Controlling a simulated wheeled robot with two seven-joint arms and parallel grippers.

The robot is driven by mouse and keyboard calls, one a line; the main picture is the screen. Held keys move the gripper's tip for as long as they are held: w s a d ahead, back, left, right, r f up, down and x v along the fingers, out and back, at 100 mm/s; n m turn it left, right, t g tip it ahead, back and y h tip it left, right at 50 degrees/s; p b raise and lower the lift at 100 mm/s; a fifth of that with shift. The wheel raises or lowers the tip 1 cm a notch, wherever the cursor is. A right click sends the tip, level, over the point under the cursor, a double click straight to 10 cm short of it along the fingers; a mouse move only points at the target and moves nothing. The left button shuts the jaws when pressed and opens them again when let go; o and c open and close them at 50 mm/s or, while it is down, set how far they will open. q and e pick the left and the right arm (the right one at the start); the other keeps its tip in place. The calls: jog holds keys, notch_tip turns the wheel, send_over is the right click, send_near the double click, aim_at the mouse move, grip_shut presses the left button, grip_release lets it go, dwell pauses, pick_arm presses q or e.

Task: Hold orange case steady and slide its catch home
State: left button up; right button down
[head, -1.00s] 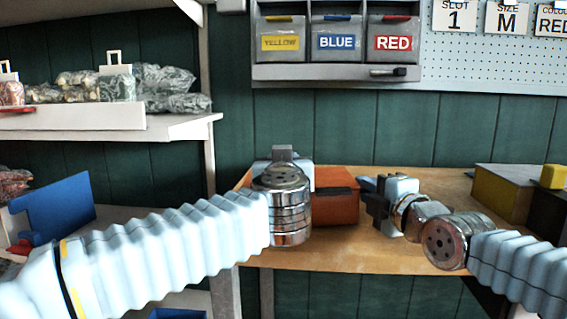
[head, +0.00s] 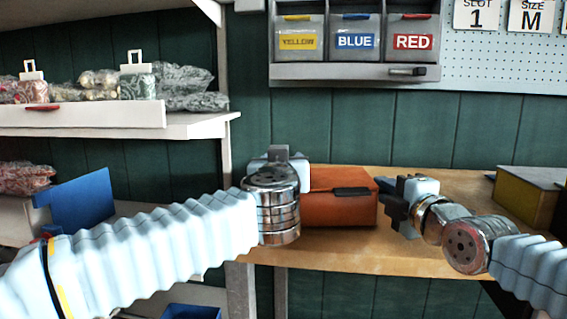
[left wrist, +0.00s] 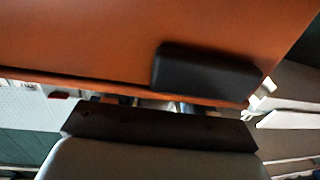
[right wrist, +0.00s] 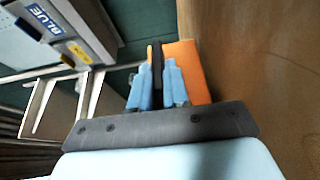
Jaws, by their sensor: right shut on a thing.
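The orange case (head: 335,208) sits on the wooden bench, with a dark catch (head: 351,191) at its top front edge. My left gripper (head: 279,158) is at the case's left end. Its fingers are hidden behind my wrist. In the left wrist view the orange case (left wrist: 80,40) fills the top, with a dark block (left wrist: 205,72) on it; no fingers show clearly. My right gripper (head: 386,186) is at the case's right end.
The wooden bench (head: 340,252) is bare in front of the case. A yellow and dark box (head: 525,198) stands at the bench's right. Labelled bins (head: 355,40) hang on the wall behind. A white shelf (head: 130,127) with bagged goods and a blue bin (head: 80,203) are at left.

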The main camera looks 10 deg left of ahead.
pick_arm(q)
jog(key=s+d, duration=0.1)
jog(key=s, duration=1.1)
jog(key=shift+d, duration=0.1)
pick_arm(e)
jog(key=c, duration=1)
grip_release()
jog(key=shift+c, duration=0.2)
jog(key=shift+s, duration=0.1)
